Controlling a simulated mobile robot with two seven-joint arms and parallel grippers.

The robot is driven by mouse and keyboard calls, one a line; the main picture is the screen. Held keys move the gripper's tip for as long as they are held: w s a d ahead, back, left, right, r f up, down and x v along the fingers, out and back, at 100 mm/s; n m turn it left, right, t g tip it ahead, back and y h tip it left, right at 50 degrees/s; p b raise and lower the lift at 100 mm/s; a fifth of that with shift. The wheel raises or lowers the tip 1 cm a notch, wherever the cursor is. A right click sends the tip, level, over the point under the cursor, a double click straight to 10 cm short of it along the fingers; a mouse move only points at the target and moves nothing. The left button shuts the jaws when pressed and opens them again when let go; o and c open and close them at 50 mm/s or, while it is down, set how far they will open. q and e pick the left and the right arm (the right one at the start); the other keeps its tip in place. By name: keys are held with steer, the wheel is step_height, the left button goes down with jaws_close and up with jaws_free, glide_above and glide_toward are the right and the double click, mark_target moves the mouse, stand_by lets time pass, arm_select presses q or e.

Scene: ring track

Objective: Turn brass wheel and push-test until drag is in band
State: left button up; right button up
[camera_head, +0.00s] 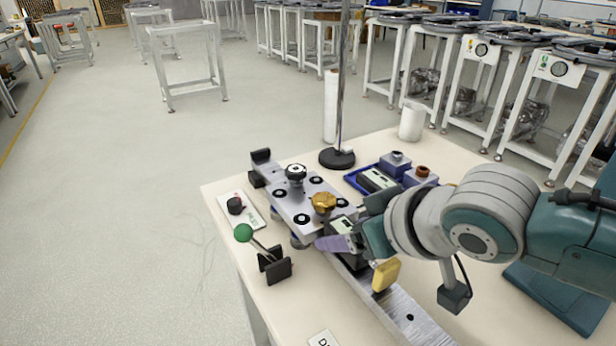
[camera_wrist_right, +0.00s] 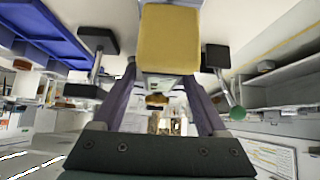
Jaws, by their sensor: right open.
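The brass wheel (camera_head: 323,202) sits on top of a grey carriage plate (camera_head: 298,203) with several black-and-white round marks; it shows small between the fingers in the wrist view (camera_wrist_right: 155,100). The carriage is on a metal rail (camera_head: 408,312) on the table. My right gripper (camera_head: 346,226) is open just to the near right of the wheel, apart from it. My left gripper is out of view.
A black-based pole (camera_head: 337,158) stands behind. The cream tabletop (camera_head: 300,300) front is mostly clear.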

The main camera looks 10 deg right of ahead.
jaws_close()
stand_by(0.6)
stand_by(0.8)
